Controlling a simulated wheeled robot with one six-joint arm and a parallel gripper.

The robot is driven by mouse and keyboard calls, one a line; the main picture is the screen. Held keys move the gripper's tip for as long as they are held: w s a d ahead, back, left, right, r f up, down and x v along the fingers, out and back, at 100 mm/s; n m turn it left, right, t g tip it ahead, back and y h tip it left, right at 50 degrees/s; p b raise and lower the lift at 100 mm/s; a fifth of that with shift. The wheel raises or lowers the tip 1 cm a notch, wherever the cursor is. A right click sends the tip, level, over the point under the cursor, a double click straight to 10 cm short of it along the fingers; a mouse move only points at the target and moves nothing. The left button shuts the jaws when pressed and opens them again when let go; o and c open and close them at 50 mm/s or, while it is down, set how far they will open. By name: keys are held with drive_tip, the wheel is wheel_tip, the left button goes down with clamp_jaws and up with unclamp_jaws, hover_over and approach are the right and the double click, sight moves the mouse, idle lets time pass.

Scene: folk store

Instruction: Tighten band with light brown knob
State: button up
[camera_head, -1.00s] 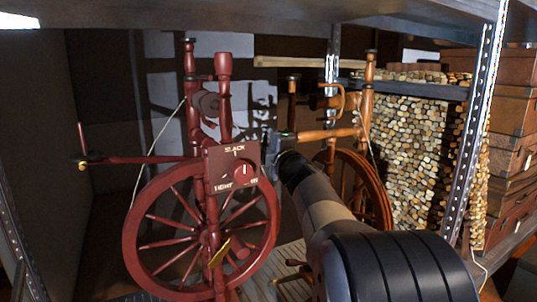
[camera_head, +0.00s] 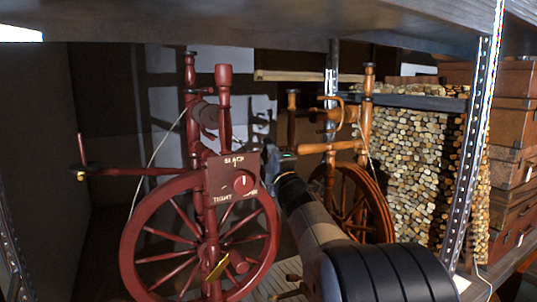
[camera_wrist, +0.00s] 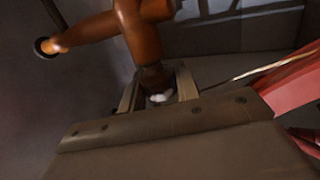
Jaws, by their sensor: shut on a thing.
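The brown spinning wheel (camera_head: 352,200) stands at the back right, with its light brown horizontal bar (camera_head: 330,147) reaching left to my gripper (camera_head: 272,160). In the wrist view, my gripper (camera_wrist: 158,92) is shut around the rounded end of an orange-brown wooden part (camera_wrist: 150,76), which looks like the light brown knob. A pale spot shows between the fingers, below this end. The knob is not clear in the head view, where my gripper covers that spot. The drive band (camera_head: 367,150) runs from the top of this wheel down its right side.
A metal post (camera_head: 466,165), wood pile (camera_head: 425,150) and brown boxes (camera_head: 510,150) stand right. A shelf (camera_head: 240,28) hangs overhead.

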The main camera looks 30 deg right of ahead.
drive_tip(key=shift+f, duration=0.15)
drive_tip(key=o, duration=1)
drive_tip(key=shift+c, duration=0.2)
drive_tip(key=p+v, duration=0.1)
drive_tip(key=v, duration=0.9)
drive_tip(key=shift+s, duration=0.45)
drive_tip(key=shift+w, duration=0.1)
drive_tip(key=b+x, duration=0.1)
drive_tip(key=x, duration=0.9)
drive_tip(key=shift+w, duration=0.35)
